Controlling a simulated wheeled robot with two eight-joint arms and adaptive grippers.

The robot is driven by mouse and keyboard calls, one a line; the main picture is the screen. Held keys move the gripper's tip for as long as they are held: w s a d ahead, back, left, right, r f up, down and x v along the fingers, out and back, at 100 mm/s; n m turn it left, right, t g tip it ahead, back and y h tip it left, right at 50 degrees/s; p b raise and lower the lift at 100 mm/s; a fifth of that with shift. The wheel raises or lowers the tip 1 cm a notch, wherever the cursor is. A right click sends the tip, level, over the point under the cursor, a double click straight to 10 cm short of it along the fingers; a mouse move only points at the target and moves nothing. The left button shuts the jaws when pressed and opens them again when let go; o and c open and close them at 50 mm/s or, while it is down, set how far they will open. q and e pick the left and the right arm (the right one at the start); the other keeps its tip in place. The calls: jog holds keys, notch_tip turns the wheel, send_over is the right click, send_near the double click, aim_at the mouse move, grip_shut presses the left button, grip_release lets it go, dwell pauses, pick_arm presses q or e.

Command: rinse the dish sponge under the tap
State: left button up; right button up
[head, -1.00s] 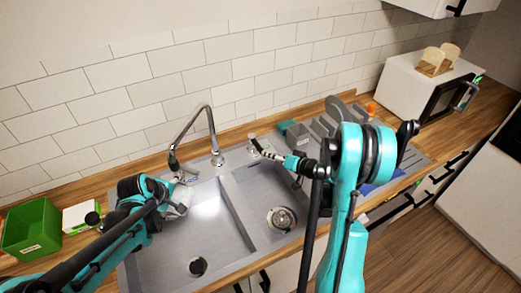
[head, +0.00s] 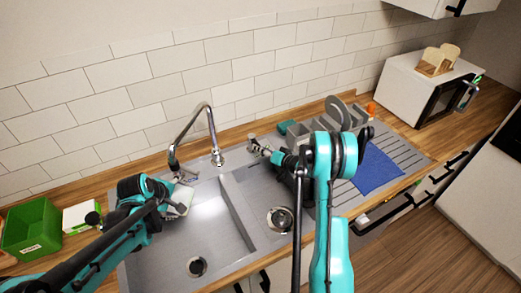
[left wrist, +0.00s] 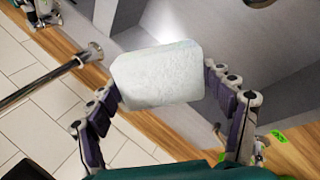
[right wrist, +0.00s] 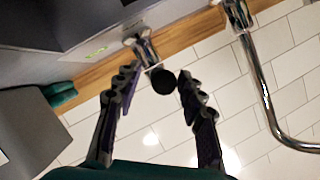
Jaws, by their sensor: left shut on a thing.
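A pale, rounded block, the dish sponge (left wrist: 160,75), is held between the fingers of my left gripper (left wrist: 165,88). In the head view the sponge (head: 181,201) is over the left basin, just below the end of the tap spout (head: 173,162). The spout (left wrist: 80,58) shows beside the sponge in the left wrist view; I see no water stream. My right gripper (right wrist: 156,78) is open, its fingertips on either side of a black-ended chrome handle (right wrist: 163,82) behind the sink. Whether they touch it I cannot tell. In the head view my right gripper (head: 272,153) is partly hidden.
The sink (head: 160,264) has two basins with a divider between them. A blue cloth (head: 377,171) lies on the drainer at right, near a grey rack (head: 350,128). A dark green item (head: 287,126) sits behind. A green bin (head: 33,228) stands at far left.

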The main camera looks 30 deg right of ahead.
jog(key=shift+w+a+f, duration=0.15)
jog(key=shift+w, duration=0.3)
grip_shut()
jog(key=shift+d+n+y, duration=0.5)
jog(key=shift+y, duration=0.2)
jog(key=shift+w+d+n+g+y, duration=0.1)
jog(key=shift+d+n+g+y, duration=0.35)
jog(key=shift+n+g+y, duration=0.35)
grip_release()
